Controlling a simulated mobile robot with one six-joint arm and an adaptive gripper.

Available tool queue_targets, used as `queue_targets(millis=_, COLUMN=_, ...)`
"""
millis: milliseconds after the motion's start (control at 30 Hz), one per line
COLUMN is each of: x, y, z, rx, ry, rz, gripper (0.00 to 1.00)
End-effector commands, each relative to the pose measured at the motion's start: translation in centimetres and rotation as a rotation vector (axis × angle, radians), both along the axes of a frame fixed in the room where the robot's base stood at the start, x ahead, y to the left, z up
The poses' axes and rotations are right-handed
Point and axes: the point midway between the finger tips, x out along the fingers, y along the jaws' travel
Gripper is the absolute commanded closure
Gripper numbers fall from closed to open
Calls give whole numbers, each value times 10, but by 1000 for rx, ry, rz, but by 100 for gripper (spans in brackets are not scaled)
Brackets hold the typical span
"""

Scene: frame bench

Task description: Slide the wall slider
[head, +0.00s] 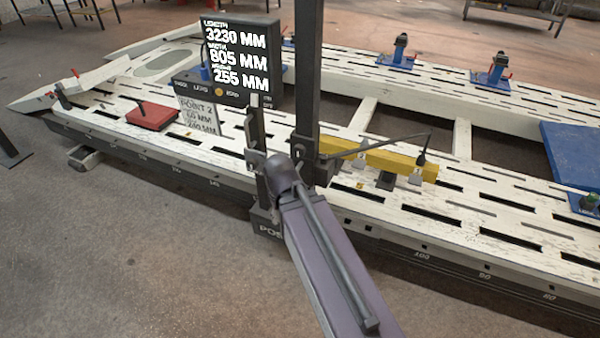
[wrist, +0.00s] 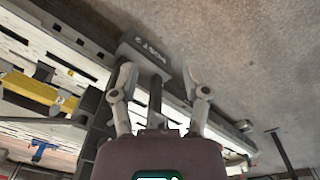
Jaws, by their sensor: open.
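The slider appears to be the tall dark post (head: 307,70) on the near side of the bench. Its base block, lettered POST 2 (wrist: 146,58), sits against the bench's side rail. My gripper (wrist: 158,82) is open over this block, one finger on each side of a dark upright bar (wrist: 155,100). Whether the fingers touch the bar cannot be told. In the head view my arm and gripper hide part of the post's foot and block.
The pale slotted bench (head: 510,205) runs across the picture. A yellow beam (head: 385,160) lies right of the post. A display box (head: 240,60), a red block (head: 150,115) and blue clamps (head: 490,78) stand on the bench. The floor (head: 120,240) in front is clear.

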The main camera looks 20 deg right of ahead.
Motion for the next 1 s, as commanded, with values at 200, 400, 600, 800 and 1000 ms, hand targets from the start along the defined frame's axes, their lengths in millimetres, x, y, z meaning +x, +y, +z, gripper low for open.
queue_targets(millis=200, x=16, y=-13, z=-31, rx=-105, ry=-19, rz=116, gripper=40)
queue_targets(millis=400, x=38, y=-31, z=-61, rx=-265, ry=-31, rz=293, gripper=40)
queue_targets(millis=600, x=61, y=-46, z=-86, rx=-438, ry=-20, rz=485, gripper=40)
queue_targets(millis=800, x=85, y=-59, z=-107, rx=-615, ry=18, rz=673, gripper=40)
queue_targets(millis=1000, x=109, y=-69, z=-123, rx=-792, ry=82, rz=857, gripper=40)
